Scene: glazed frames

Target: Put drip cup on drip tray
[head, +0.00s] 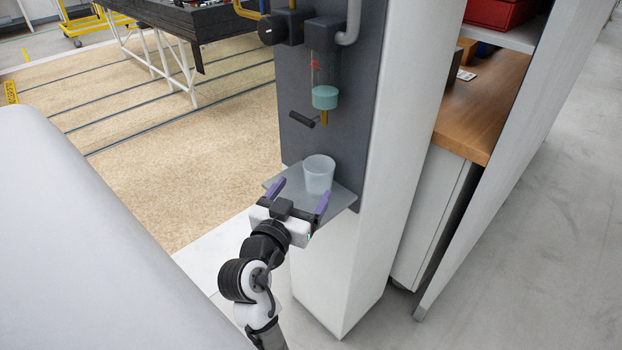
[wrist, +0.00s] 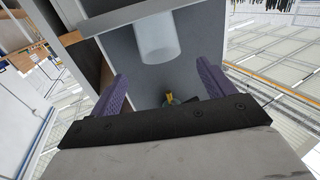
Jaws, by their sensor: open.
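The drip cup (head: 318,175) is a translucent whitish cup, upright on the grey drip tray (head: 342,199) below the dispenser. In the head view its base appears to rest on the tray. My gripper (head: 300,193) is open, its two purple fingers in front of the cup at the tray's near side. In the wrist view, which looks upside down, the cup (wrist: 158,38) shows beyond and between the spread fingers of my gripper (wrist: 162,68). A gap shows between the cup and each finger there. The gripper hides part of the tray.
Above the cup hangs a clear dispenser (head: 325,97) with teal liquid and a yellowish nozzle (head: 325,118). A black handle (head: 304,119) sticks out beside it on the grey panel (head: 355,120). A wooden-topped cabinet (head: 490,105) stands right of the white column (head: 410,120).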

